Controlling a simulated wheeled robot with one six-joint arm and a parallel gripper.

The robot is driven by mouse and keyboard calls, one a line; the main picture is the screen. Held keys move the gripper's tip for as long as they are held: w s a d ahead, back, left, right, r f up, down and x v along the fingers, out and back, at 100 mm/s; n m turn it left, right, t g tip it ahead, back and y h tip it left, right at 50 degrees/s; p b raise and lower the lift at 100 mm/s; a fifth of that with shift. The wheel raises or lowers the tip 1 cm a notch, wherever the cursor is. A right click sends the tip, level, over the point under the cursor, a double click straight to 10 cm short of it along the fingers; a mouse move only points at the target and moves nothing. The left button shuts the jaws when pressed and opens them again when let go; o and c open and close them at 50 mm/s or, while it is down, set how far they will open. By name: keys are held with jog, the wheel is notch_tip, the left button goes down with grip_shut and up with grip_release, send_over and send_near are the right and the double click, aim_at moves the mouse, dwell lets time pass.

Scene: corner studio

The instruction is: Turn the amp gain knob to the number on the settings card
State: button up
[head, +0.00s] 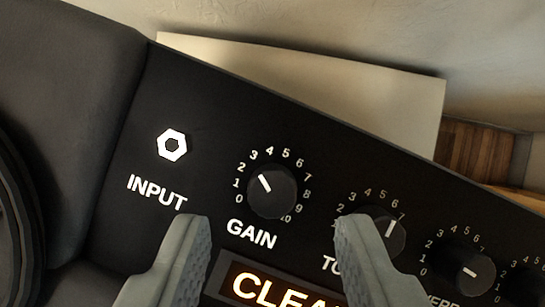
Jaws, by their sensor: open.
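The black amp panel (205,105) fills the middle of the head view, tilted down to the right. The round black gain knob (275,195) sits above the word GAIN, with numbers 0 to 10 around it. Its white pointer line aims up and left, at about 3. My gripper (272,232) is open and empty. Its two grey fingers are at the bottom of the view, one on each side of the gain knob's column and below the knob in the picture. I see no readable settings card.
The tone knob (392,238) is partly covered by my right finger. Another knob (472,272) lies further right. The input jack (172,145) is at left, and a lit display (270,288) sits below. A pale blank panel (330,90) stands behind the amp's edge.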

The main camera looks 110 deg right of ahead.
aim_at(271, 192)
jog(key=shift+x, duration=1.45)
grip_shut()
